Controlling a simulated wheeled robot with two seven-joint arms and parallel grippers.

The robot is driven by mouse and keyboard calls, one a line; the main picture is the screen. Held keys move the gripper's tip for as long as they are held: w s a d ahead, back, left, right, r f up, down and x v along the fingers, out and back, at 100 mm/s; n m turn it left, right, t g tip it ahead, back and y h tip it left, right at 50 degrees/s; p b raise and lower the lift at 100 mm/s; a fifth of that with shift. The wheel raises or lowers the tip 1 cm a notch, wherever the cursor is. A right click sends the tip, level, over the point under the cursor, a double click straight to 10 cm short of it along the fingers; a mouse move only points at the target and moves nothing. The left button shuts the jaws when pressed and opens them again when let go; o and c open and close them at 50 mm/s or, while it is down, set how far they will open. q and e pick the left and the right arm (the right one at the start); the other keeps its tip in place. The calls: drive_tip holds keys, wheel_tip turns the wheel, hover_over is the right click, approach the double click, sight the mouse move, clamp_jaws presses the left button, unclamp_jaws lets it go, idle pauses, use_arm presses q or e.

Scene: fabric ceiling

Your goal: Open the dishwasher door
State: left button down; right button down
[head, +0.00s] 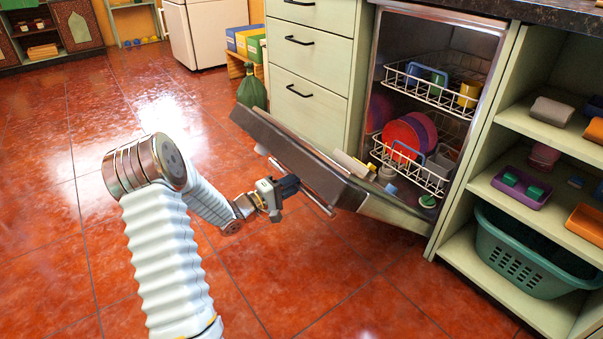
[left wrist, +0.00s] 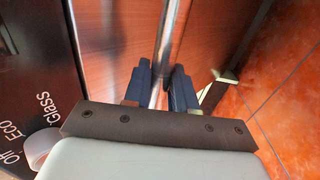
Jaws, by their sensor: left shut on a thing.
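The dishwasher (head: 435,100) stands at the right of the head view with its inside showing. Its door (head: 300,155) is swung down to a low slant, hinged at the bottom. The door's metal handle bar (head: 318,196) runs along the outer face near its top edge. My left gripper (head: 287,188) is at this bar. In the left wrist view the bar (left wrist: 168,50) runs between the two dark fingers of the left gripper (left wrist: 162,88), which are shut on it. Control lettering shows on the door edge at the left. My right gripper is not in view.
Two wire racks hold dishes: an upper rack (head: 425,90) and a lower rack (head: 410,165). Green drawers (head: 310,65) stand left of the dishwasher. Open shelves with a teal basket (head: 530,255) stand right. The red tiled floor (head: 60,220) is clear in front and left.

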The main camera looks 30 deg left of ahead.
use_arm(q)
drive_tip(key=shift+d+f, duration=0.1)
drive_tip(key=shift+f, duration=0.4)
drive_tip(key=c, duration=1)
unclamp_jaws()
drive_tip(key=shift+w+f, duration=0.1)
drive_tip(key=shift+w, duration=0.05)
drive_tip(key=p+v, duration=0.2)
drive_tip(key=v, duration=1.1)
drive_tip(key=shift+s, duration=0.4)
